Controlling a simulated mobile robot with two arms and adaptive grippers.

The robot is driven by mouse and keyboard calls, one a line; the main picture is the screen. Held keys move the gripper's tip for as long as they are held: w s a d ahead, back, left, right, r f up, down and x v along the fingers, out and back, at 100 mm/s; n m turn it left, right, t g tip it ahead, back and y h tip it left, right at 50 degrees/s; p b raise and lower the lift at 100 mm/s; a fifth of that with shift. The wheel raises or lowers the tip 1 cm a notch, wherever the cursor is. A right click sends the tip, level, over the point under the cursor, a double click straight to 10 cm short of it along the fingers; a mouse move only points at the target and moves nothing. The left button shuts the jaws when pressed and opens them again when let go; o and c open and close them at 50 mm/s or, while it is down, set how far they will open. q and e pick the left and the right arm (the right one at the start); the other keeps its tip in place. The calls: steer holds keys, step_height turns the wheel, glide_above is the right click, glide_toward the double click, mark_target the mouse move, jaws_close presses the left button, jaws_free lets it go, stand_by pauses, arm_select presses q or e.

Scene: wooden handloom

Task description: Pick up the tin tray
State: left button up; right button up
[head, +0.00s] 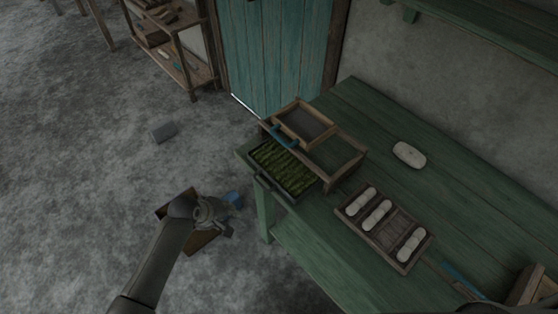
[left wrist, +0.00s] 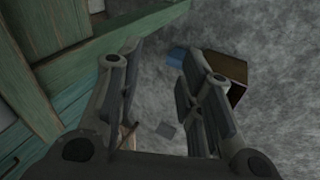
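A dark, shallow tray (head: 262,181) full of green, leafy-looking strips sits at the near left corner of the green table; it looks like the tin tray. A dark handle shows on its near side. My left gripper (head: 222,214) is off the table's left edge, left of and nearer than the tray, apart from it. In the left wrist view my left gripper (left wrist: 158,60) has its fingers spread with nothing between them. The tray is not seen in that view. My right gripper cannot be made out.
A wooden frame with a sieve-like box (head: 304,123) and blue handle stands against the tray's far side. A compartment tray (head: 391,230) with white rolls and a white oval piece (head: 409,154) lie rightward. A brown box (left wrist: 226,70) and a grey block (head: 164,132) lie on the floor.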

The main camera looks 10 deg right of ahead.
arm_select(q)
steer(key=n+h+p, duration=0.1)
steer(key=h+p, duration=0.1)
glide_toward(259, 184)
steer(key=p+x, duration=0.1)
steer(key=x, duration=0.6)
steer(key=shift+d+f, duration=0.25)
steer(key=shift+f, duration=0.1)
steer(key=shift+w+d+f, duration=0.25)
steer(key=shift+w+f, duration=0.05)
steer(key=shift+f, duration=0.15)
arm_select(e)
steer(key=r, duration=0.2)
steer(key=s+r, duration=0.1)
steer(key=shift+s+a+r, duration=0.1)
steer(key=shift+r, duration=0.3)
arm_select(q)
steer(key=shift+c, duration=0.2)
jaws_close()
arm_select(e)
steer(key=shift+s+a, duration=0.1)
steer(key=shift+a, duration=0.2)
